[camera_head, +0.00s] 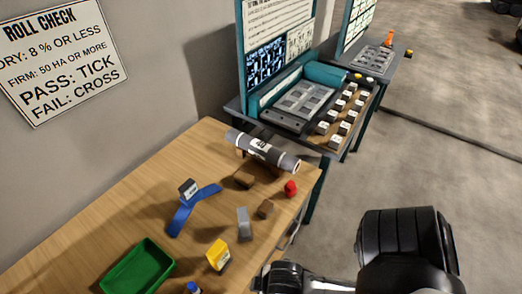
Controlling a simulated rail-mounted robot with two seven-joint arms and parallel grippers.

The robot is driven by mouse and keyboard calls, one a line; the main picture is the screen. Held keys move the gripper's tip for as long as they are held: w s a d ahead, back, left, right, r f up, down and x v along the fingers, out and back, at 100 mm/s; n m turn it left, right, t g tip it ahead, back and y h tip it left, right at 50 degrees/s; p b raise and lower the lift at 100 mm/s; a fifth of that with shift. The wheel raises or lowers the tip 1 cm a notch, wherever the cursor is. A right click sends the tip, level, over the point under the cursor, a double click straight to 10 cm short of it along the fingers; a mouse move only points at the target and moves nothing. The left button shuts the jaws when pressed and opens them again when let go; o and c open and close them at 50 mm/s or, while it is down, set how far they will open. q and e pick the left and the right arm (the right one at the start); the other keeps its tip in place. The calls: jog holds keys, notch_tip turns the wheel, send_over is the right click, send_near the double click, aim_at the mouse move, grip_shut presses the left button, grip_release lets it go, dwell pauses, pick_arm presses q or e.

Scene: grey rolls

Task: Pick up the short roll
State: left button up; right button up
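One grey roll (262,149) with a white printed label around its middle lies near the far right end of the wooden table. It lies slanted, and a brown piece shows under its left part. Only this one roll is clear on the table, so I cannot compare its length with another. Black parts of my own arm show at the bottom right, apart from the roll. Neither of my grippers shows.
The wooden table (110,219) also holds brown blocks (265,208), a red object (290,188), a blue angled piece (186,213), a grey block (244,224), a yellow object (218,254) and a green tray (112,290).

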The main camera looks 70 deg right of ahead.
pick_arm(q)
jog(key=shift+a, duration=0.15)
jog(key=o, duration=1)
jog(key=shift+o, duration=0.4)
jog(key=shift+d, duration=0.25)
